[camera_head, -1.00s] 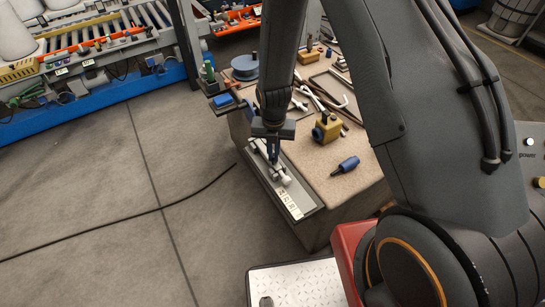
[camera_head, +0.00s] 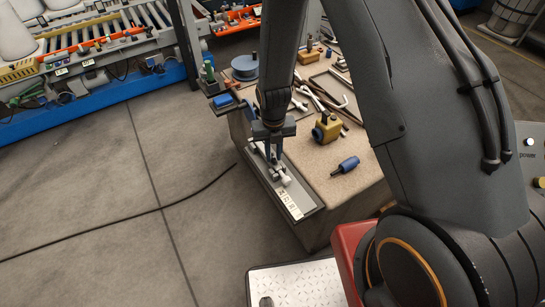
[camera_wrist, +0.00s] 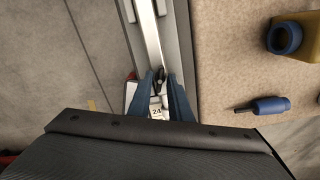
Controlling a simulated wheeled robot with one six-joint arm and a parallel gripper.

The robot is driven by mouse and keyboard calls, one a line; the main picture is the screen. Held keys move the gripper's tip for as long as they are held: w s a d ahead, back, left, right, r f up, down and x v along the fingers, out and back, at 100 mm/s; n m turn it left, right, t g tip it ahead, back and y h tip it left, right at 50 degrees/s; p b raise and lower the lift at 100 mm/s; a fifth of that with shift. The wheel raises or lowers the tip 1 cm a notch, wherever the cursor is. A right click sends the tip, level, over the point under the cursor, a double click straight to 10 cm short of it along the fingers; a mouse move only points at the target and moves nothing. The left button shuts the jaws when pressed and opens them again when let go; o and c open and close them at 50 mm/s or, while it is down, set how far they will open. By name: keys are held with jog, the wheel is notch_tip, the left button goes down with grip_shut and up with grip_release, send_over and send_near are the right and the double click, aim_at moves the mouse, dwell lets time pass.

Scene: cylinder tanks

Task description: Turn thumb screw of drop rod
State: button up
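The drop rod (camera_head: 283,176) is a pale metal bar with a light fitting on a narrow grey plate at the workbench's left edge. In the wrist view the rod (camera_wrist: 148,38) runs down the picture toward my fingers. A small dark piece, apparently the thumb screw (camera_wrist: 160,76), shows between the fingertips. My gripper (camera_head: 273,155) points down over the plate. Its two blue fingers (camera_wrist: 161,80) are apart, one on each side of the dark piece. Whether they touch it is unclear. Behind it is a white tag reading 24 (camera_wrist: 156,113).
A blue-handled screwdriver (camera_head: 345,167) and a yellow block with a blue ring (camera_head: 326,128) lie on the bench right of the plate. Tools and a blue-grey spool (camera_head: 246,66) are farther back. The floor left is clear except for a black cable (camera_head: 190,201).

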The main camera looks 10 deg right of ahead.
jog(key=shift+r+p, duration=1.65)
jog(key=shift+r, duration=0.9)
